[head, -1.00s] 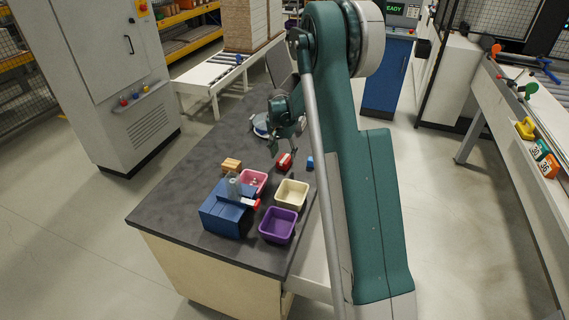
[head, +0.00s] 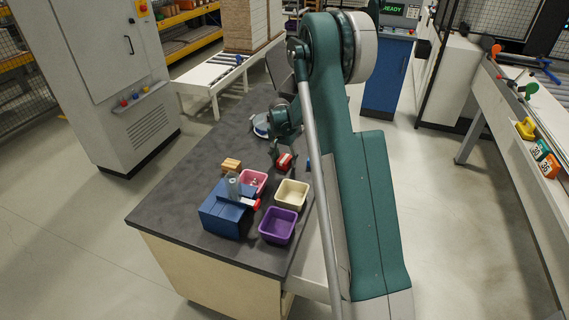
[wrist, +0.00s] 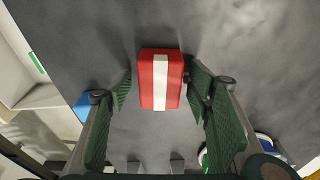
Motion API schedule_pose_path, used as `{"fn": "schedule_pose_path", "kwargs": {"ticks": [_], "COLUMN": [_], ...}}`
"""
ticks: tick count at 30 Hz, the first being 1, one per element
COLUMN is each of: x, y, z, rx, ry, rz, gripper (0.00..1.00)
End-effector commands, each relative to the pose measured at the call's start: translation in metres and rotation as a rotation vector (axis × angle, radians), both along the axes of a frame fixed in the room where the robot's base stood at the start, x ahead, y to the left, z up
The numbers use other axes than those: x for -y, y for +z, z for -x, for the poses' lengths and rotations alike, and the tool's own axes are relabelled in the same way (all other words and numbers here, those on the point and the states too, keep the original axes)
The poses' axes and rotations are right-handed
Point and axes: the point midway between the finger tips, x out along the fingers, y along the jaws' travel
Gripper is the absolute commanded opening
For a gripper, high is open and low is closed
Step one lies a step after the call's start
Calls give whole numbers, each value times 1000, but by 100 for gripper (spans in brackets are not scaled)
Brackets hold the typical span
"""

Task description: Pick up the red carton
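The red carton (head: 285,161) stands on the dark worktop, behind the cream bin. In the wrist view the red carton (wrist: 160,79) has a white stripe along its middle and lies between the fingertips. My gripper (head: 283,157) is low over the worktop at the carton. In the wrist view my gripper (wrist: 160,88) is open, one finger on each side of the carton, with a gap visible on both sides. The fingers do not appear to touch it.
A pink bin (head: 253,182), a cream bin (head: 292,193) and a purple bin (head: 278,225) stand nearer the front. A blue box-shaped device (head: 226,212) and an orange block (head: 231,165) are to the left. A blue item (wrist: 86,106) lies beside the left finger.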

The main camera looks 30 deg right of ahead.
Motion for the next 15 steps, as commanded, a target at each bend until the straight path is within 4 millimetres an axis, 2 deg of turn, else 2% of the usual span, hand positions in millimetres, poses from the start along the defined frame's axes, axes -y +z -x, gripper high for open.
{"fn": "schedule_pose_path", "kwargs": {"ticks": [1, 7, 15], "x": [0, 0, 0], "y": [0, 0, 0], "z": [0, 0, 0], "rx": [0, 0, 0], "ry": [0, 0, 0], "rz": [0, 0, 0], "gripper": [45, 20, 20]}}
